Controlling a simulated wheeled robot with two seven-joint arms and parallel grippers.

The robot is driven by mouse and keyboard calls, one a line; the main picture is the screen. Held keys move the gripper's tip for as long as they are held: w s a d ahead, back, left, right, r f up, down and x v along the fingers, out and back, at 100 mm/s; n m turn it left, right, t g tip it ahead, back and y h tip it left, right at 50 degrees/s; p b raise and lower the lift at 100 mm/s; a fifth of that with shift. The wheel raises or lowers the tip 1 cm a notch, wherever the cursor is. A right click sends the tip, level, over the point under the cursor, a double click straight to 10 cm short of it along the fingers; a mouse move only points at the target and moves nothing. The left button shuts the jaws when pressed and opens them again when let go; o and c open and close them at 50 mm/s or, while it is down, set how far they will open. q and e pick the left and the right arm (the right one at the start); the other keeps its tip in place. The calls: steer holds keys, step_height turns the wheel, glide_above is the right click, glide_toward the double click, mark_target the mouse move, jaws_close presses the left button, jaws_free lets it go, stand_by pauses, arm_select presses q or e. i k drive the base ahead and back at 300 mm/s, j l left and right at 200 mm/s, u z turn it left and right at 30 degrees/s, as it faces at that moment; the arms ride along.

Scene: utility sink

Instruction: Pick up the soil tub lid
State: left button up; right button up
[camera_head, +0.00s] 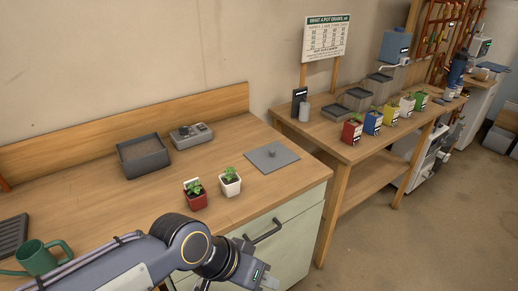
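The soil tub lid (271,157) is a flat grey square plate with a small raised knob. It lies on the wooden counter near its right end, to the right of the two potted plants. The soil tub (143,156) is a dark grey open box holding brown soil, further left on the counter. My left gripper (266,281) is at the bottom edge of the view, in front of the counter and below the lid, apart from it. Its fingers are small and partly cut off, so their opening is unclear. My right gripper is not in view.
A red pot (195,196) and a white pot (230,185) with seedlings stand left of the lid. A grey device (191,135) sits behind them, and a green watering can (38,258) at left. A drawer handle (262,231) juts out near my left arm. A second table (362,150) holds several coloured pots.

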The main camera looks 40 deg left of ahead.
mark_target(270, 158)
steer(key=i+u, duration=0.15)
steer(key=u, duration=0.25)
steer(key=i+l+u, duration=0.1)
steer(key=u, duration=0.25)
steer(key=i+l+u, duration=0.1)
steer(key=i+u, duration=0.15)
steer(key=u, duration=0.15)
steer(key=i+l+u, duration=0.1)
steer(key=u, duration=0.3)
